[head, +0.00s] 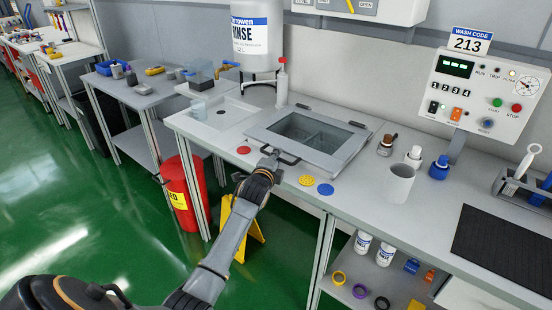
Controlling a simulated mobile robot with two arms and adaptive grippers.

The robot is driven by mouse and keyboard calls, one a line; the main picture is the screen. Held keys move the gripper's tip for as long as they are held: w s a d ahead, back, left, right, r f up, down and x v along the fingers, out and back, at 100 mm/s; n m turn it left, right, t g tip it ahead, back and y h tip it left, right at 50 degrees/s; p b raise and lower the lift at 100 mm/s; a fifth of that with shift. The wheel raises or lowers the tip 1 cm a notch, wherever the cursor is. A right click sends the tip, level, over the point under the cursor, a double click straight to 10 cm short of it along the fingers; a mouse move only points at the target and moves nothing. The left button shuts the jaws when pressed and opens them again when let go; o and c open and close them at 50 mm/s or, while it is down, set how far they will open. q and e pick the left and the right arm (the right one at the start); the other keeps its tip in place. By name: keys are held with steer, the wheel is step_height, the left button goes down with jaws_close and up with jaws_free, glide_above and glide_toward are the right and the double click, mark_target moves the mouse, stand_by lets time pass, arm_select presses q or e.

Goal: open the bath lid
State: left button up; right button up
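The bath (358,142) is set into the bench in the middle of the head view, with a grey frame around a dark, window-like area. I cannot tell for certain whether that area is a clear pane or an open basin. A dark bar handle (289,160) shows at its front left edge. My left gripper (270,158) reaches up from below and is at this handle, at the front edge of the bench. Its fingers are small and dark against the handle, so their opening and any contact are unclear. My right gripper is out of view.
A white bottle (282,84) stands behind the bath. Yellow (306,181) and blue (326,189) discs lie in front of it. A grey cup (399,184) and small bottles stand to the right, near the control panel (482,92). A red bin (184,195) stands below left.

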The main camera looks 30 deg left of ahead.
arm_select(q)
jaws_close()
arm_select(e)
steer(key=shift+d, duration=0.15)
arm_select(q)
steer(key=shift+r, duration=0.1)
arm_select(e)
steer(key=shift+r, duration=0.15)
